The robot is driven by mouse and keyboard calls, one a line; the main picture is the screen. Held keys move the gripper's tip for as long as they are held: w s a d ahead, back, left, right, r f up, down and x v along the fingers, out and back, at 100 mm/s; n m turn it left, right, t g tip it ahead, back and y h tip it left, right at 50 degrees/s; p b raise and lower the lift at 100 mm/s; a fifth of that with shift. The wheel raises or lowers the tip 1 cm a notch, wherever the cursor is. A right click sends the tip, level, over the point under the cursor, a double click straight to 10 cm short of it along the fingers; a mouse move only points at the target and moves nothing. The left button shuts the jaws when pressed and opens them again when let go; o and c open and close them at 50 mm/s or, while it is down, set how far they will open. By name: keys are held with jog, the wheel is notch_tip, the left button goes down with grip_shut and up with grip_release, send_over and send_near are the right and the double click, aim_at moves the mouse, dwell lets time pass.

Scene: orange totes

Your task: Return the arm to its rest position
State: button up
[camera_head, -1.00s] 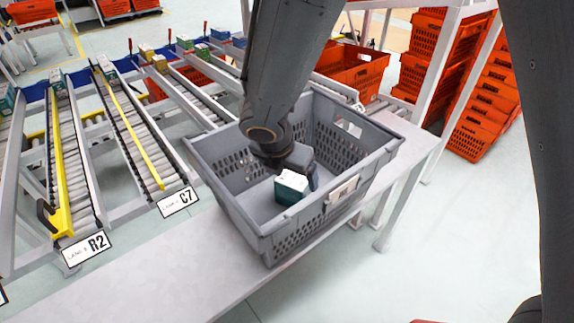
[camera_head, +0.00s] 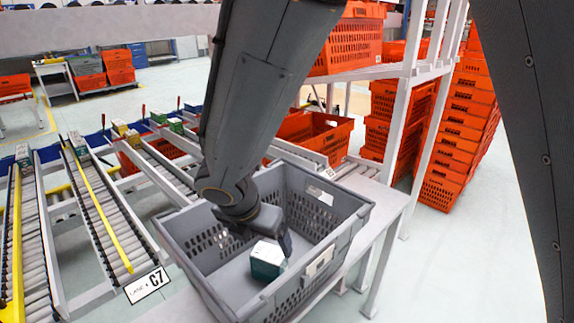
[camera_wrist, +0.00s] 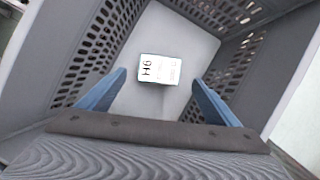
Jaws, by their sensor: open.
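My arm reaches down into a grey tote (camera_head: 345,212) on a light table in the head view. My gripper (camera_wrist: 158,88) is open in the wrist view, with a blue finger on each side. A small white and green box (camera_head: 267,260) is in the tote, in front of my gripper. In the wrist view the box (camera_wrist: 159,70) shows a white face marked H6, beyond the fingertips and between their lines. I see no finger touching it. In the head view my wrist partly hides the fingers.
Roller lanes (camera_head: 98,215) run at the left, one with a C7 sign (camera_head: 148,285). An orange tote (camera_head: 318,138) stands behind the grey tote. Stacked orange totes (camera_head: 450,150) and a white rack post (camera_head: 432,120) are at the right. Floor at the lower right is clear.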

jog(key=w+d+r+m+y+p, duration=0.1)
jog(key=w+d+r+m+p, duration=0.15)
jog(key=d+r+m, duration=0.55)
jog(key=w+d+r+m+p, duration=0.1)
jog(key=d+r+m+p, duration=0.35)
jog(key=d+m, duration=0.7)
jog(key=s+d+f+m+b, duration=0.2)
jog(key=s+d+m, duration=0.1)
jog(key=d+m, duration=0.55)
jog(key=s+d+f+m+g+b, duration=0.1)
jog(key=s+f+m+b, duration=0.3)
jog(key=f, duration=0.5)
jog(key=shift+s+g+b, duration=0.65)
jog(key=shift+s+g, duration=0.25)
jog(key=shift+s, duration=0.15)
